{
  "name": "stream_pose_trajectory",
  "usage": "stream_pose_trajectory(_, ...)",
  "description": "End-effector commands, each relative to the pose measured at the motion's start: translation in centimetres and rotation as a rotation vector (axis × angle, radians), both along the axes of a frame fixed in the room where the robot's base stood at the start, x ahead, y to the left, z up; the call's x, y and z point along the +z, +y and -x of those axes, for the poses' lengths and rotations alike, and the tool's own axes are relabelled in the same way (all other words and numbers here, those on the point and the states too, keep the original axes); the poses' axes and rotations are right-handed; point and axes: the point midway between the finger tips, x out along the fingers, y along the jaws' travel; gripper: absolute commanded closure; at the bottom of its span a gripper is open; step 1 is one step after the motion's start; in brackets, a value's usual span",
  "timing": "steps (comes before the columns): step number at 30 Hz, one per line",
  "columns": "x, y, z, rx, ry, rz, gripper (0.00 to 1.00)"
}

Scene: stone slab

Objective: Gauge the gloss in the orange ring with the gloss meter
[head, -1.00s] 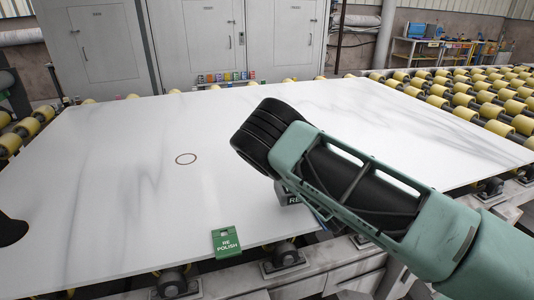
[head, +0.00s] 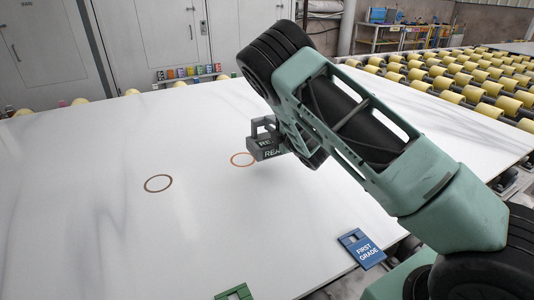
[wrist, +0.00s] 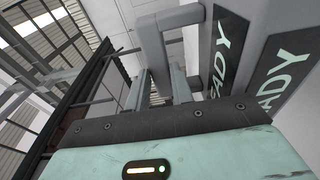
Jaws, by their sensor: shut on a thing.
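The gloss meter (head: 268,149) is a dark grey block with a handle and READY lettering. My gripper (wrist: 160,88) is shut on its handle, and the meter's lettered face (wrist: 232,70) fills the right of the wrist view. The orange ring (head: 234,160) is a thin outline on the white slab (head: 200,230). In the head view the meter is just right of the ring and overlaps its right part. Whether the meter touches the slab I cannot tell. A darker brown ring (head: 158,183) lies further left.
A blue FIRST GRADE tag (head: 362,249) and a green tag (head: 235,292) sit along the slab's near edge. Small coloured containers (head: 188,72) stand behind the far edge. Yellow rollers (head: 470,85) lie at right.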

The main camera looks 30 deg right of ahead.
Motion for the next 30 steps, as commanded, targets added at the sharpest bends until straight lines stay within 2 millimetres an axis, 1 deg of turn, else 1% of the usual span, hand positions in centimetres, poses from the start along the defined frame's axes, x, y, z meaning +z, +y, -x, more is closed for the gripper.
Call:
stream_pose_trajectory(1, -0.9, 0.0, 0.0, 0.000, 0.001, 0.000, 1.00)
stream_pose_trajectory(3, -1.9, -0.1, 0.0, 0.000, 0.000, 0.001, 1.00)
stream_pose_trajectory(8, -3.3, 0.0, 0.0, 0.000, -0.003, 0.001, 1.00)
stream_pose_trajectory(16, -6.8, 0.0, 0.0, 0.000, -0.002, 0.000, 1.00)
stream_pose_trajectory(19, -7.4, 0.0, 0.0, -0.001, -0.005, -0.001, 1.00)
stream_pose_trajectory(26, -7.4, 0.0, 0.0, -0.001, -0.005, -0.001, 1.00)
stream_pose_trajectory(30, -7.9, 0.0, 0.0, -0.001, -0.004, -0.001, 1.00)
